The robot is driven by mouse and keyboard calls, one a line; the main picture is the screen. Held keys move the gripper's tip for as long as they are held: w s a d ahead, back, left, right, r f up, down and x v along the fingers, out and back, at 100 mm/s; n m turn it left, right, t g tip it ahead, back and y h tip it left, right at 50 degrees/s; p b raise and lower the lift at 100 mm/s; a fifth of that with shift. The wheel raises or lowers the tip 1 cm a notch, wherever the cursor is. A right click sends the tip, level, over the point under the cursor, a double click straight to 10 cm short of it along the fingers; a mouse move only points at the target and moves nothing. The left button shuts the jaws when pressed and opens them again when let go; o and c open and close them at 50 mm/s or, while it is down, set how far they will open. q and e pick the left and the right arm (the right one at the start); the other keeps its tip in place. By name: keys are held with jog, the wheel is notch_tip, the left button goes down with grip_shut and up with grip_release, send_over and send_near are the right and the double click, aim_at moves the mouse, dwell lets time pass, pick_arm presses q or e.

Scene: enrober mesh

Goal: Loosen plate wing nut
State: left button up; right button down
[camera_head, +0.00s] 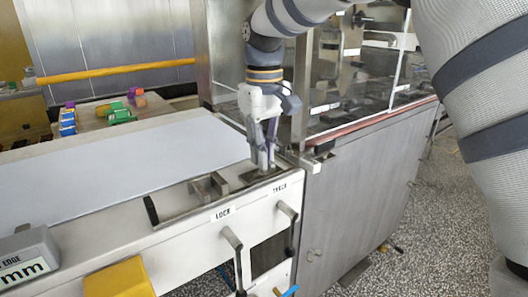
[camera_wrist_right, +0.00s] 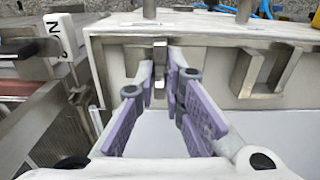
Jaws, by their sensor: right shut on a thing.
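My right gripper (camera_head: 266,164) points down at the far end of the conveyor's side rail, above the TRACK label. It is shut on a small metal piece, which I take to be the plate wing nut (camera_wrist_right: 160,52). In the right wrist view the purple-padded fingers of this gripper (camera_wrist_right: 161,78) close around that piece, beside a metal plate edge. The fingers hide much of the nut, and its turn angle cannot be told. My left gripper is not in view.
A white conveyor belt (camera_head: 120,165) lies left of the rail. A metal bracket (camera_head: 208,187) stands on the rail nearby. Lever handles (camera_head: 233,243) hang below the LOCK label. A steel cabinet with clear panels (camera_head: 365,190) stands right of the gripper. Colored blocks (camera_head: 120,114) lie beyond the belt.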

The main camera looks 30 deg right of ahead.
jog(key=c, duration=1.7)
grip_release()
notch_tip(320, 180, up, 12)
jog(key=shift+r, duration=0.1)
